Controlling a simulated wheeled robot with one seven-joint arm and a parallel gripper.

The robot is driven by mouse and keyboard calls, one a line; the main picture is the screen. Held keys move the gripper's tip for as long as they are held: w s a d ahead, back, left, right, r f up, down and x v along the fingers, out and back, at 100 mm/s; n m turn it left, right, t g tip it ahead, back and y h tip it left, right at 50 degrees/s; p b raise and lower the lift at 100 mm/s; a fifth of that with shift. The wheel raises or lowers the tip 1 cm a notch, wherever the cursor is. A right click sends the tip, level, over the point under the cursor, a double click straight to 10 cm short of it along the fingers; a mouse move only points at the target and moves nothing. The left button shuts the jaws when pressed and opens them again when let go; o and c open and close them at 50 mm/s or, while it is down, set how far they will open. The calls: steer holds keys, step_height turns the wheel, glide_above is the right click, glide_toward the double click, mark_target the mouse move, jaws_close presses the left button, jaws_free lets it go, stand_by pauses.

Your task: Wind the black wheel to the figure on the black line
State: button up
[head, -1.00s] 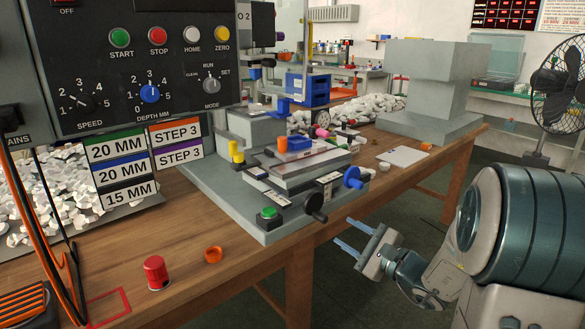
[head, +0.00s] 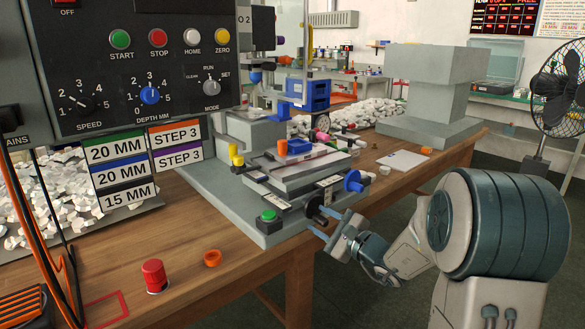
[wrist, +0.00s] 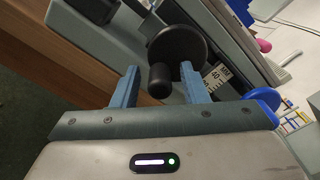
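The black wheel (head: 314,208) with its crank handle is on the front of the pad printer's slide table. In the wrist view the black wheel (wrist: 180,46) has its handle (wrist: 160,78) pointing towards me. My gripper (head: 321,221) is at the wheel, and the wrist view shows my gripper (wrist: 159,72) open, its blue fingers on either side of the handle with gaps showing. A scale (wrist: 214,79) beside the wheel shows 40; its pointer reading is unclear. The sign line with a black strip (head: 127,194) reads 15 MM.
A blue wheel (head: 353,181) is right of the black one and a green button (head: 268,215) is to its left. The other sign lines, green (head: 118,149) and blue (head: 122,171), read 20 MM. A red cylinder (head: 155,276) and an orange ring (head: 212,258) stand on the bench.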

steer(key=shift+c, duration=0.3)
jaws_close()
steer(key=shift+w+d, duration=0.4)
steer(key=shift+d, duration=0.25)
steer(key=shift+r, duration=0.1)
steer(key=shift+w+d+r, duration=0.3)
steer(key=shift+w+d, duration=0.05)
steer(key=shift+d, duration=0.1)
